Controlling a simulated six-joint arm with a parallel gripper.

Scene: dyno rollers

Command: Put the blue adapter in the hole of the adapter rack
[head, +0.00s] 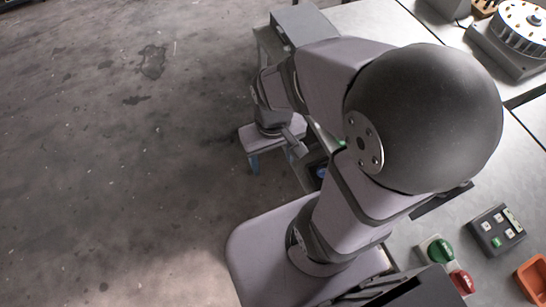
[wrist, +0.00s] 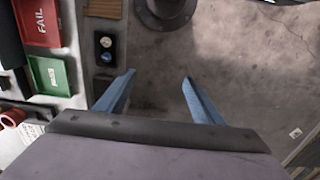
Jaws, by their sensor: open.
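The adapter rack (wrist: 97,66) is a dark narrow block at the upper left of the wrist view. In it sit a pale round piece (wrist: 106,42) and, just below, the blue adapter (wrist: 106,57). A blue spot that looks like this adapter (head: 321,173) also shows in the head view, partly hidden by my arm. I cannot make out clearly which rack hole is empty. My gripper (wrist: 158,78) has its two blue fingers spread, with nothing between them. It is to the right of the rack, over the floor; in the head view its fingers (head: 254,163) hang beyond the table edge.
A red FAIL tray (wrist: 38,22) and a green PASS tray (wrist: 50,76) lie left of the rack. Green (head: 440,250) and red (head: 462,281) buttons, a keypad box (head: 497,231) and an orange bin (head: 533,279) stand on the table. The floor is clear.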

